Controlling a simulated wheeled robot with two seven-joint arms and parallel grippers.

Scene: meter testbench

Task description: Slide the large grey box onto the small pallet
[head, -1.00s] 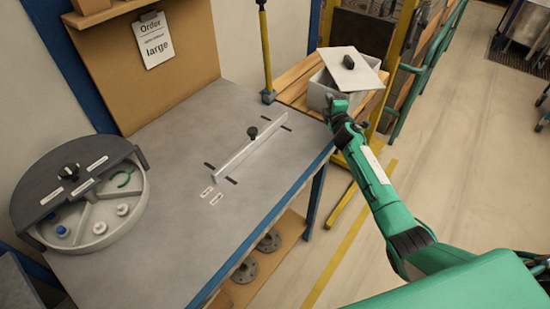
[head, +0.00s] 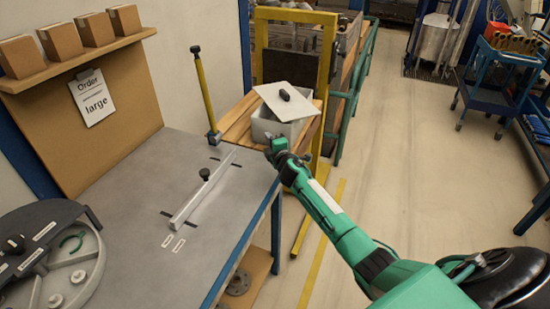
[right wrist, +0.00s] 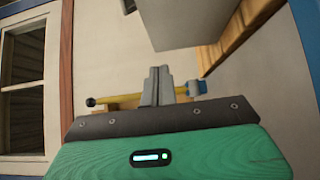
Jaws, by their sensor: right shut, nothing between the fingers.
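The large grey box (head: 262,127) stands on a wooden slatted surface (head: 238,122) beyond the far right corner of the grey bench. Its pale lid (head: 288,101), with a black knob, lies askew on top. I cannot tell if the slatted surface is the small pallet. My right gripper (head: 274,145) is at the near side of the box, shut and empty; whether it touches the box is unclear. In the right wrist view its fingers (right wrist: 157,84) are together, with a grey box wall (right wrist: 180,22) ahead of them. My left gripper is not in view.
On the bench (head: 135,165) lie a metal bar with a black knob (head: 197,200) and a round sorting tray (head: 92,265). A yellow post (head: 204,92) stands at the bench corner. A yellow frame (head: 262,45) rises behind the box.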

